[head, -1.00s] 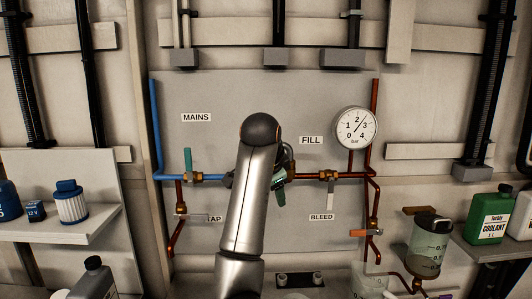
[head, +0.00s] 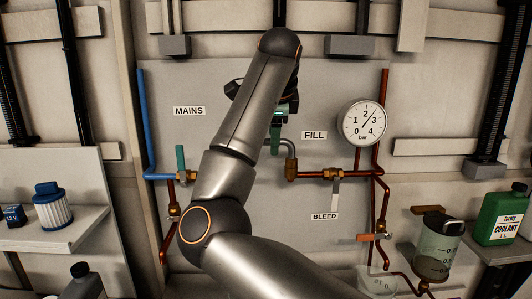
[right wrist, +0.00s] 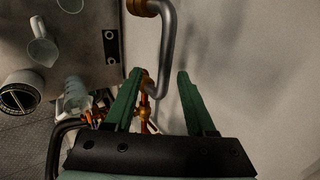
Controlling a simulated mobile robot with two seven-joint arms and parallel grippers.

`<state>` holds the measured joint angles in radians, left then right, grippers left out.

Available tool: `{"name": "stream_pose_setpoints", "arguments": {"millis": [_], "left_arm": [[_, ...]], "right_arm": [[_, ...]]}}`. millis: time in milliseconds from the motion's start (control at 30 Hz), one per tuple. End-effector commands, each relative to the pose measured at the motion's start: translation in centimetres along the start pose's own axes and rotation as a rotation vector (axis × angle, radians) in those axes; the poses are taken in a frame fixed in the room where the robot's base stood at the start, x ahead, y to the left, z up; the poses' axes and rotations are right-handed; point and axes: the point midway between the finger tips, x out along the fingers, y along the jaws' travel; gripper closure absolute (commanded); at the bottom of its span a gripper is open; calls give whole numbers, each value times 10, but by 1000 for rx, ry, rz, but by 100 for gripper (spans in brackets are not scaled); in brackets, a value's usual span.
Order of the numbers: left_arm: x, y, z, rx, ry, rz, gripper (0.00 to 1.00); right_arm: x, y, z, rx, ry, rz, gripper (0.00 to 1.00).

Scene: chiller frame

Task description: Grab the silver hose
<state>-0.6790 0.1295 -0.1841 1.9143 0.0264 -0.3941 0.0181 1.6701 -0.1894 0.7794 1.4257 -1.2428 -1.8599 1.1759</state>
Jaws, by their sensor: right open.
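The silver hose (head: 291,147) is a short grey curved tube. In the head view it bends down to a brass fitting on the panel, and its left part is hidden behind my arm and gripper. In the right wrist view the hose (right wrist: 171,48) curves from a brass fitting at the top down to another fitting. My right gripper (head: 276,134) has green fingers and is open. In the head view it is just above and left of the visible hose. In the wrist view its fingertips (right wrist: 160,74) lie on either side of the hose's lower bend; the depth between them is unclear.
The panel carries a blue pipe (head: 144,120), copper pipes, a green-handled valve (head: 181,160), a bleed valve (head: 335,178) and a pressure gauge (head: 364,123). A clear container (head: 432,250) and green coolant bottle (head: 500,218) stand right. A blue-topped filter (head: 49,207) sits left.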

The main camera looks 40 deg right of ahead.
Motion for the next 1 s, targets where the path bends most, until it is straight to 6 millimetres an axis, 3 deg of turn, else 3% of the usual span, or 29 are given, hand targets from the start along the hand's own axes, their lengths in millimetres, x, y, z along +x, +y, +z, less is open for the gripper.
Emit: {"name": "stream_pose_setpoints", "arguments": {"millis": [167, 500, 767, 1000], "left_arm": [[-2, 0, -2, 1, 0, 0, 75], [-8, 0, -9, 2, -1, 0, 75], [-8, 0, -8, 2, -1, 0, 75], [-8, 0, -9, 3, -1, 0, 75]], "right_arm": [[12, -1, 0, 0, 1, 0, 44], [57, -5, 5, 0, 1, 0, 44], [60, -5, 6, 0, 0, -2, 44], [60, -5, 5, 0, 0, -2, 69]]}}
